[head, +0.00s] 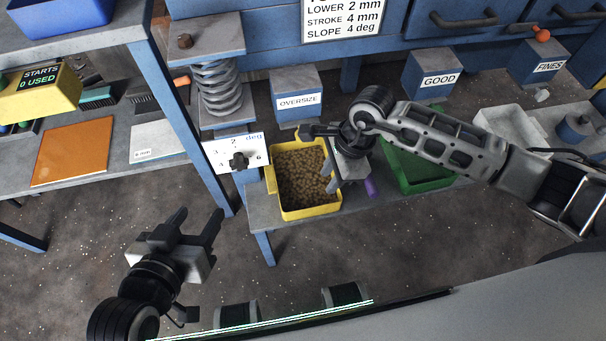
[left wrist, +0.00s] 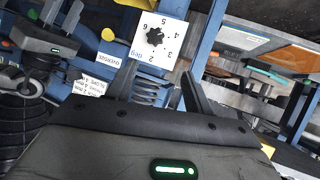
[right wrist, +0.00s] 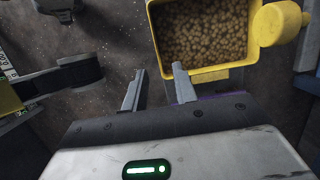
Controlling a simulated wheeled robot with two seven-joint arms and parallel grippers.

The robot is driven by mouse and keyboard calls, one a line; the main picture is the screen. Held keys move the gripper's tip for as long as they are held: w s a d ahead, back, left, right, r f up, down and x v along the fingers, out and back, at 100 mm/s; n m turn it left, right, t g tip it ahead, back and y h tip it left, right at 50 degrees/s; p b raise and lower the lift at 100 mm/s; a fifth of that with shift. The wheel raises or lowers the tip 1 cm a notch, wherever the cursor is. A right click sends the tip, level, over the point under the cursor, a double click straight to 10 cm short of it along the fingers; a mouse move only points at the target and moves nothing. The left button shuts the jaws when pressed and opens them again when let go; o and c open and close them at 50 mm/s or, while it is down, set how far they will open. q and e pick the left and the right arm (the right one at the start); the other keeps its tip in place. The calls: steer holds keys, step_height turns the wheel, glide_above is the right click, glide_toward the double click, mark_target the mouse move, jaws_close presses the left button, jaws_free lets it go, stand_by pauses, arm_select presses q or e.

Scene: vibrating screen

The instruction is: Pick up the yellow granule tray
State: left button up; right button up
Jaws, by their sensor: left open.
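The yellow granule tray (head: 311,213) sits on a low grey bench in the head view, filled with tan granules. My right gripper (head: 329,176) is at the tray's right edge, fingers pointing down. In the right wrist view its fingers (right wrist: 158,82) are apart; one overlaps the corner of the tray (right wrist: 213,74). I cannot tell whether it touches. My left gripper (head: 193,222) is open and empty, in front of the bench, left of the tray.
A green tray (head: 420,176) stands right of the yellow one, with a white tray (head: 512,133) beyond. The OVERSIZE block (head: 296,95) is behind. A dial plate (head: 236,154) and blue post (head: 185,120) stand to the left. The floor by my left gripper is clear.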

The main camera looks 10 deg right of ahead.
steer(key=b, duration=0.2)
glide_toward(311, 216)
steer(key=shift+w+a+f, duration=0.25)
steer(key=shift+a+f, duration=0.2)
steer(key=shift+a, duration=0.05)
steer(key=shift+x, duration=0.85)
steer(key=x, duration=0.1)
steer(key=b+x, duration=0.1)
steer(key=x, duration=0.1)
steer(key=shift+s+a+f, duration=0.15)
steer(key=shift+s+f, duration=0.1)
steer(key=shift+f, duration=0.05)
steer(key=shift+a+f, duration=0.1)
steer(key=shift+f, duration=0.25)
arm_select(q)
step_height(311, 216, down, 6)
steer(key=d+g, duration=0.1)
steer(key=shift+w+d+f, duration=0.2)
steer(key=shift+w+f, duration=0.05)
steer(key=shift+w, duration=0.05)
arm_select(e)
jaws_close()
arm_select(q)
steer(key=shift+r, duration=0.15)
arm_select(e)
steer(key=shift+r, duration=0.1)
